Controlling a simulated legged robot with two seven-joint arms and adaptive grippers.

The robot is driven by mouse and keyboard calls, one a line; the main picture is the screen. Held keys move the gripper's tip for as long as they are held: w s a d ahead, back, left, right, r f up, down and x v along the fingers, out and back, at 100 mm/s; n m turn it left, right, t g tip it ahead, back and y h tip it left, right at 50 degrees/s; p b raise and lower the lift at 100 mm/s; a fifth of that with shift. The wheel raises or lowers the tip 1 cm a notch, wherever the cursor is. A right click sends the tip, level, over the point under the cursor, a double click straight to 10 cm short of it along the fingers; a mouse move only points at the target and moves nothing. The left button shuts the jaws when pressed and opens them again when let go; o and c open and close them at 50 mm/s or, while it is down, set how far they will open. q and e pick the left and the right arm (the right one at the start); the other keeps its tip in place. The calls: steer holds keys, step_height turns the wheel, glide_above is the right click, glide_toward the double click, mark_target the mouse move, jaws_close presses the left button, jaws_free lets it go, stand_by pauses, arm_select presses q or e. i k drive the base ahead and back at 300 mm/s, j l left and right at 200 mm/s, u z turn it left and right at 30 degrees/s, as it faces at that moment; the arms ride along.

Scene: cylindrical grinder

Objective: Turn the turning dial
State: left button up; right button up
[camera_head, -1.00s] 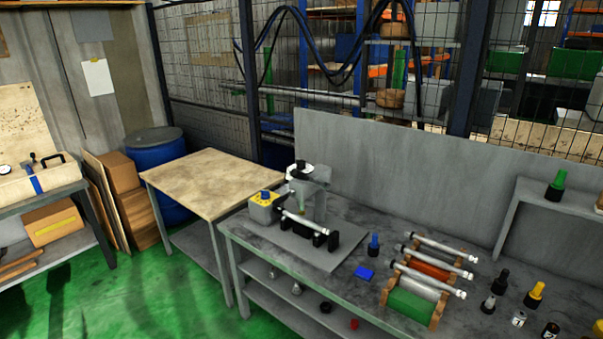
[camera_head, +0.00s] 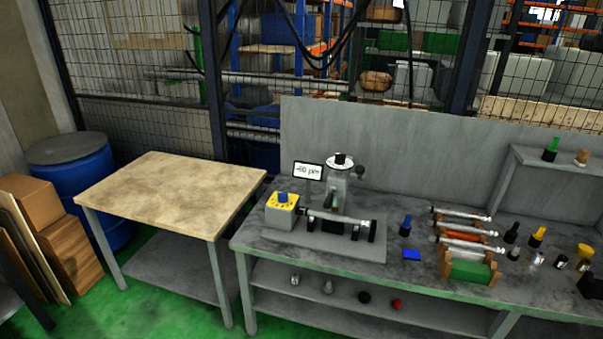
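The small cylindrical grinder (camera_head: 338,205) stands on the grey workbench, right of the wooden-topped table. At its left end is a grey box with a yellow marked top (camera_head: 281,209) and a blue knob (camera_head: 283,197) on it. A round black-and-white dial (camera_head: 340,160) sits on top of the grinder's upright head. A small display reading about "-80 µm" (camera_head: 308,171) stands beside the head. A metal shaft (camera_head: 335,217) lies across the front of the grinder. Neither of my grippers is in view.
A wooden-topped table (camera_head: 170,190) and a blue barrel (camera_head: 85,170) stand at left. Green floor shows in front of the table.

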mark_target(283, 197)
steer(key=i+z, duration=0.15)
steer(key=i, duration=0.2)
steer(key=i+j+z, duration=0.75)
steer(key=k+j, duration=0.05)
steer(key=j, duration=0.05)
